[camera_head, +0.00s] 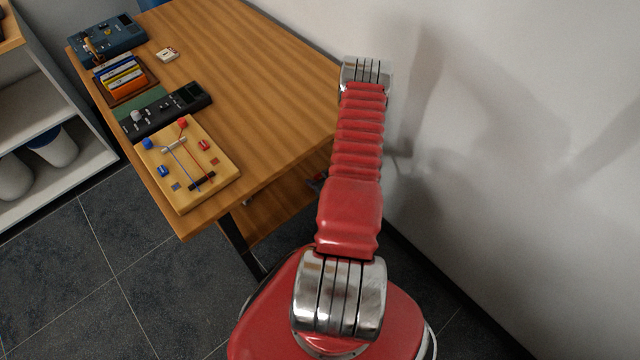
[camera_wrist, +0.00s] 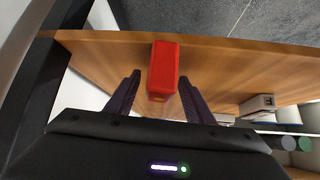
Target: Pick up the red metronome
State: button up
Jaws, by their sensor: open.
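The red metronome (camera_wrist: 163,66) shows in the wrist view as a red block-like body with a lighter orange-brown patch at its near end. It is on or against a wooden surface. My gripper (camera_wrist: 160,80) is open, its two dark fingers on either side of the metronome's near part. Gaps show on both sides, and nothing is gripped. In the head view I cannot make out the metronome, and my gripper is hidden behind my red arm.
A wall stands close on the right. A grey-white object (camera_wrist: 262,103) is right of the metronome.

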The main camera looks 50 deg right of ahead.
jog(key=shift+x, duration=0.8)
jog(key=shift+c, duration=0.2)
jog(key=c, duration=1.1)
jog(key=shift+r, duration=0.1)
jog(key=shift+r, duration=4.95)
